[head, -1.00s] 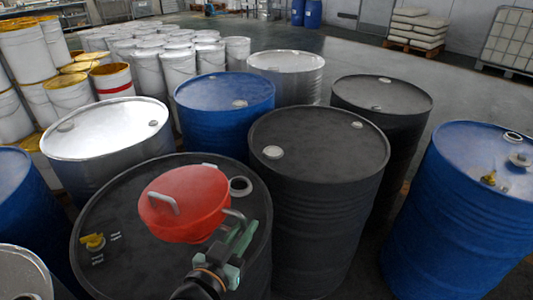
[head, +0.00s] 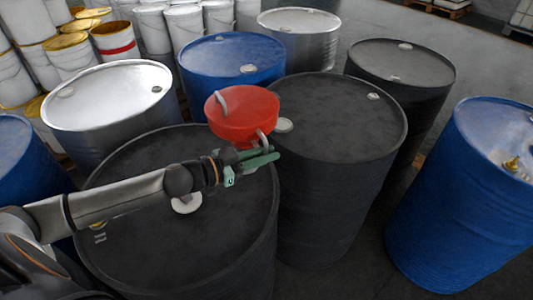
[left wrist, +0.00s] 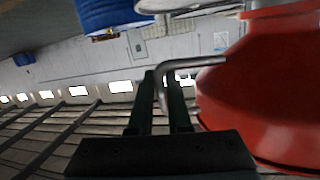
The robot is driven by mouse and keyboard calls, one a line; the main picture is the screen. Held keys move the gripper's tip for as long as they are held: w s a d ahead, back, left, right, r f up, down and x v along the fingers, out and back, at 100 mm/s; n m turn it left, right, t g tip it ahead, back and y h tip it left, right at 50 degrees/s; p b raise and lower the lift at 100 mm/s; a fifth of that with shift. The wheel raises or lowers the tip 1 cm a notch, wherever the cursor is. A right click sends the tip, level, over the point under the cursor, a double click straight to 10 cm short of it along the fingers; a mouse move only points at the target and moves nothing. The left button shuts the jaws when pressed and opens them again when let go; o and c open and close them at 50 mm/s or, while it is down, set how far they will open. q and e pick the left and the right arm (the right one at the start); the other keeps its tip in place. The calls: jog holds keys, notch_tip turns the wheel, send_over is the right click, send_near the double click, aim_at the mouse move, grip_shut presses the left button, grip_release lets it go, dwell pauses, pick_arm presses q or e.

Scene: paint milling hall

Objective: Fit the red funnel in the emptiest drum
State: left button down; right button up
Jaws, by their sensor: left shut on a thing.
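My left gripper (head: 262,157) is shut on the metal handle of the red funnel (head: 240,122). The funnel is held wide end up and appears over the far right rim of the near black drum (head: 225,235). Its lower end is hidden. In the left wrist view the red funnel (left wrist: 265,95) fills the right side, and its bent handle (left wrist: 190,64) runs between the fingers. A pale round disc (head: 187,205) on the near drum's top is partly covered by my arm. A second black drum (head: 335,125) stands just right of the funnel. My right gripper is out of view.
A blue drum (head: 232,62), a silver drum (head: 108,92) and a far black drum (head: 402,65) stand close around. Another blue drum (head: 465,180) stands at the right. White pails crowd the back left. Dark floor shows between the right drums.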

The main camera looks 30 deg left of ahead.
pick_arm(q)
notch_tip(320, 180, down, 5)
jog(key=b, duration=0.4)
jog(key=shift+r, duration=0.1)
jog(key=shift+s, duration=0.15)
dwell(0.4)
jog(key=shift+y, duration=0.3)
